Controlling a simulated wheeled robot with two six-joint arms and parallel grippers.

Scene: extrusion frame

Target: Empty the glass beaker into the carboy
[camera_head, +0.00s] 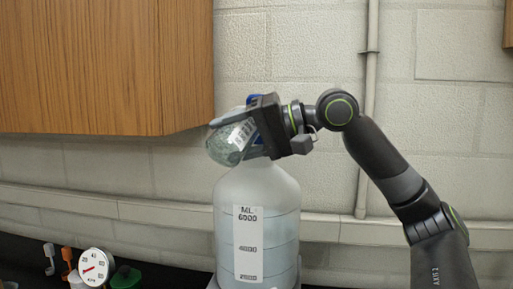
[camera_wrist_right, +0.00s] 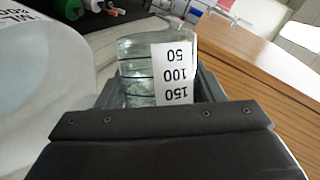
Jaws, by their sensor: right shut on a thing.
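The glass beaker (camera_head: 228,145) is strongly tilted, lying almost on its side, above the left shoulder of the carboy in the head view. My right gripper (camera_head: 262,127) is shut on it. In the right wrist view the beaker (camera_wrist_right: 138,70) sits between the fingers, its white scale label upside down. The carboy (camera_head: 228,195) is large, translucent and upright, with a white scale label. My gripper and the beaker hide its neck and opening, so I cannot tell whether liquid is flowing. The carboy's side also shows in the right wrist view (camera_wrist_right: 60,75). My left gripper is not in view.
A wooden cabinet (camera_head: 85,65) hangs at the upper left, close to the beaker. A round white gauge (camera_head: 94,268) and small coloured fittings stand low at the left. A vertical pipe (camera_head: 366,100) runs up the block wall behind my right arm.

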